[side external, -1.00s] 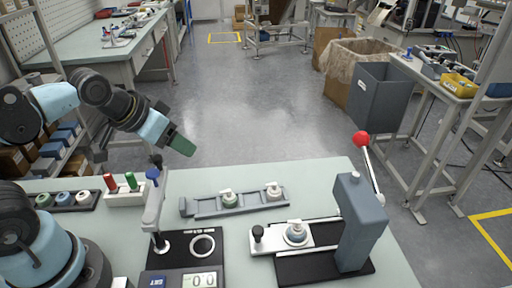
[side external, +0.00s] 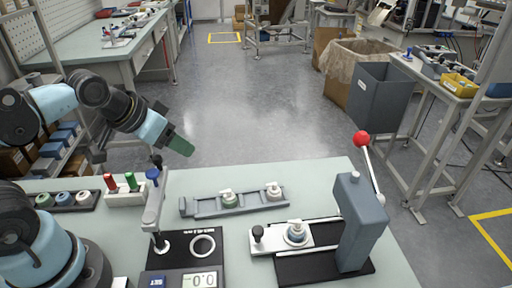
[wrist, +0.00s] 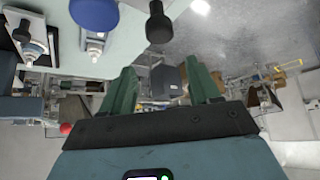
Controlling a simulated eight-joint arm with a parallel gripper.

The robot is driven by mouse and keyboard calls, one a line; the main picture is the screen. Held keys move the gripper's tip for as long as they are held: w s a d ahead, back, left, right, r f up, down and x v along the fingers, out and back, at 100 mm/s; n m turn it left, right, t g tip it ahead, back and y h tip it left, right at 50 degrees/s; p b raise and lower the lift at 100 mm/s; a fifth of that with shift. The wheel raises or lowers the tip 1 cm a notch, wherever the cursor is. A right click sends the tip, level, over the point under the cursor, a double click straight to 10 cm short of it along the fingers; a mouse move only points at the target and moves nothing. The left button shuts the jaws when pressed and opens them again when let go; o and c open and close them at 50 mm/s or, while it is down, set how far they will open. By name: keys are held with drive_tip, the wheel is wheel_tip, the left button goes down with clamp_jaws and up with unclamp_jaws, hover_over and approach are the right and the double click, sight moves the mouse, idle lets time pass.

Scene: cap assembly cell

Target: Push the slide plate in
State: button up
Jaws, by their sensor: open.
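The slide plate (side external: 272,238) is a pale flat plate with a black knob (side external: 258,232) at its left end. It sticks out to the left of the grey press (side external: 361,222), which has a red-ball lever (side external: 362,139). A white-topped cap part (side external: 296,232) sits on the plate, left of the press body. My gripper (side external: 183,147) is raised beyond the table's far edge, well up and left of the plate. In the wrist view its green fingers (wrist: 160,88) are apart, with nothing between them.
A grey rail (side external: 207,209) with two capped parts lies behind the plate. A black gauge (side external: 182,255) with an upright lever stands to its left. A block holding red, green and blue handles (side external: 126,196) and a tray of round caps (side external: 64,201) are further left.

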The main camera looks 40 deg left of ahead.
drive_tip(key=shift+c, duration=0.9)
wheel_tip(320, 180, up, 3)
drive_tip(key=m+g, duration=0.7)
drive_tip(key=m, duration=1.2)
hover_over(259, 229)
drive_tip(key=shift+s+f, duration=0.1)
drive_tip(key=shift+f, duration=5.95)
drive_tip(key=shift+c, duration=0.3)
clamp_jaws()
